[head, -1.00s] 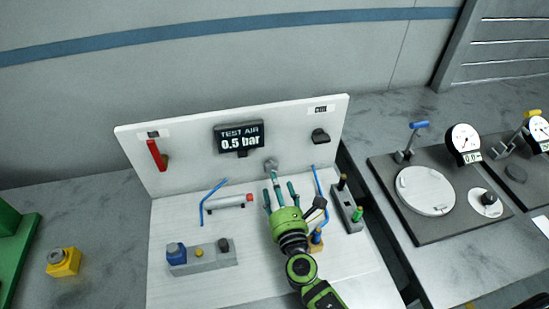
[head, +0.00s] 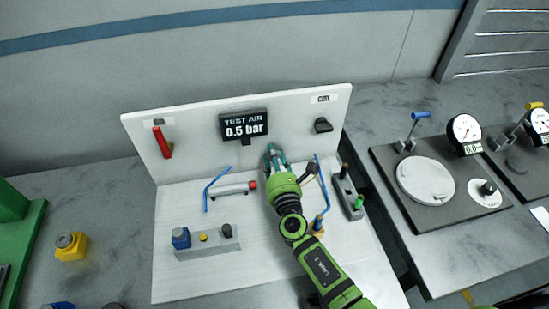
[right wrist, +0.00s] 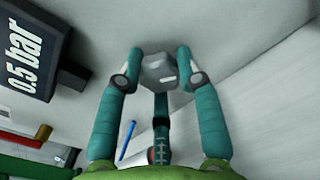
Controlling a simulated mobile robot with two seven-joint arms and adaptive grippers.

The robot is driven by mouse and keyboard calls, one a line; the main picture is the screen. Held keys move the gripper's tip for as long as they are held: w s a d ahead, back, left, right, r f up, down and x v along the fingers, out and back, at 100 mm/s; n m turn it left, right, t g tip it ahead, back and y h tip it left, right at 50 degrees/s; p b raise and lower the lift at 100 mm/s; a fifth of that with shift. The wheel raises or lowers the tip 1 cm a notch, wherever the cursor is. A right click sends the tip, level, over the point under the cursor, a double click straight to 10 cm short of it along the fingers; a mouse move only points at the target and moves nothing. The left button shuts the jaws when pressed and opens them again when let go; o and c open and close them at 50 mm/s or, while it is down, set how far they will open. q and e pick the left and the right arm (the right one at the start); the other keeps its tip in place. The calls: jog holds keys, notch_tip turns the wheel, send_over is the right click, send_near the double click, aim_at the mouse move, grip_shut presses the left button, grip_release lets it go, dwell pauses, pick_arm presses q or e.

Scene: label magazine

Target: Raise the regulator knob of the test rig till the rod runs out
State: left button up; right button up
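The regulator knob (right wrist: 158,72) is a grey faceted knob on the upright white panel of the test rig (head: 190,127), below the display (head: 244,126), which reads "TEST AIR 0.5 bar". My right gripper (right wrist: 160,62) has its teal fingers around the knob, with two fingertips close against its sides and the third finger below it. In the head view, the right gripper (head: 274,152) largely hides the knob. A grey cylinder (head: 230,190) with a red end (head: 253,184) lies on the rig's base; no long rod shows out of it. My left gripper is not in view.
A red lever (head: 162,143) and a black knob (head: 323,125) are on the panel. Blue hoses (head: 212,184), a grey valve block (head: 212,243) and another block (head: 347,196) stand near the arm.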

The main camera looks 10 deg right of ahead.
jog(key=shift+f+m+b, duration=0.3)
jog(key=shift+m+b, duration=0.4)
jog(key=shift+m, duration=0.2)
jog(key=shift+s+r+m, duration=0.1)
jog(key=shift+m, duration=0.6)
jog(key=shift+a, duration=0.1)
jog(key=o, duration=1.1)
jog(key=shift+o, duration=0.3)
jog(key=s, duration=1.2)
